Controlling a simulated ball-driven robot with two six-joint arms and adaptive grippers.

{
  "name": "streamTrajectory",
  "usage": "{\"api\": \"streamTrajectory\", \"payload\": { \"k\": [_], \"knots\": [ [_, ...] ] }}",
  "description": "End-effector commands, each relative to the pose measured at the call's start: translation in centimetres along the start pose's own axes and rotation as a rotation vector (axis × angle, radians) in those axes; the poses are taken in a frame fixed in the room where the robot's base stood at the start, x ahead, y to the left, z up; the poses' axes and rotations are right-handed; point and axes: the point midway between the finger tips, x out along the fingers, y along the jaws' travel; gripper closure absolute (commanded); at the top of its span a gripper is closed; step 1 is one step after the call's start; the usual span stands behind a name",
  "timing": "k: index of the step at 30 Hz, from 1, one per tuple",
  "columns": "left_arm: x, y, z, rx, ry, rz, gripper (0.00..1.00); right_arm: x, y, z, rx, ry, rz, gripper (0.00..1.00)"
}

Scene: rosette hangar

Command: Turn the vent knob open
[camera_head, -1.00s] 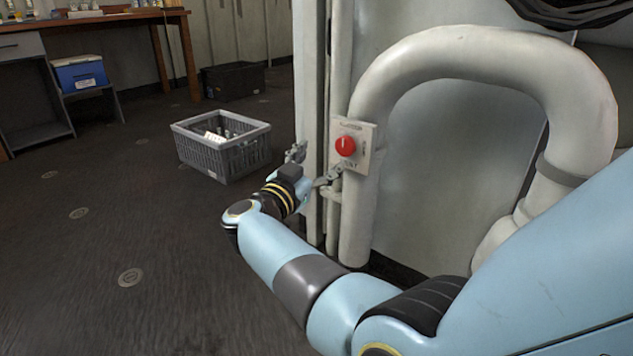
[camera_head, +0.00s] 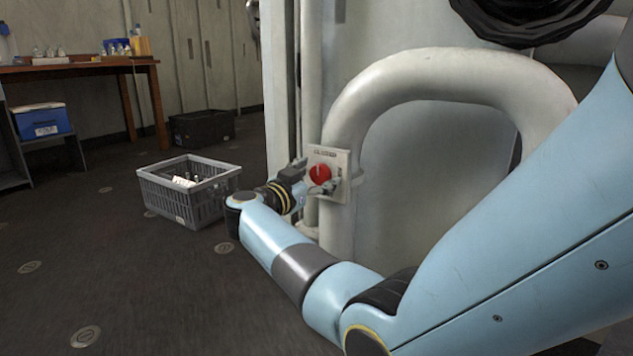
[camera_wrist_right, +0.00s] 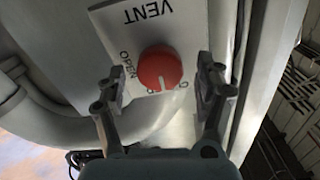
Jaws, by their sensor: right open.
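The red vent knob (camera_head: 320,174) sits on a pale square plate (camera_head: 343,159) fixed by the thick grey pipe. In the right wrist view the knob (camera_wrist_right: 160,69) shows a white pointer line at its lower edge. The plate (camera_wrist_right: 128,20) there reads VENT and OPEN, upside down in part; another label is mostly hidden. My right gripper (camera_head: 314,182) is at the knob, and in the wrist view its open fingers (camera_wrist_right: 160,88) stand on either side of the knob, apart from it as far as I can tell. My left gripper is not in view.
The thick bent pipe (camera_head: 455,68) arches right of the plate. A grey crate (camera_head: 182,213) with items stands on the floor at left. A dark crate (camera_head: 202,128), a wooden table (camera_head: 75,67) and a blue box (camera_head: 42,121) are farther back. The floor at front left is clear.

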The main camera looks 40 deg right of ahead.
Motion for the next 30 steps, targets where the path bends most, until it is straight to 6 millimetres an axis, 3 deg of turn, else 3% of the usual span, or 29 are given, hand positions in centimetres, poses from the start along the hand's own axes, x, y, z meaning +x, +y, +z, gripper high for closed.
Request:
{"api": "streamTrajectory", "payload": {
  "k": [11, 24, 30],
  "knots": [
    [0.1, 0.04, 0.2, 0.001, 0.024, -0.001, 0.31, 0.54, -0.05, -0.07, 0.001, 0.0, -0.001, 0.3],
    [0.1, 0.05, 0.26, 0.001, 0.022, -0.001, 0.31, 0.51, -0.03, -0.01, 0.0, 0.0, -0.001, 0.85],
    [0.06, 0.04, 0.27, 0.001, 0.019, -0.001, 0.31, 0.5, -0.03, -0.03, 0.012, -0.001, -0.001, 0.86]
  ]
}}
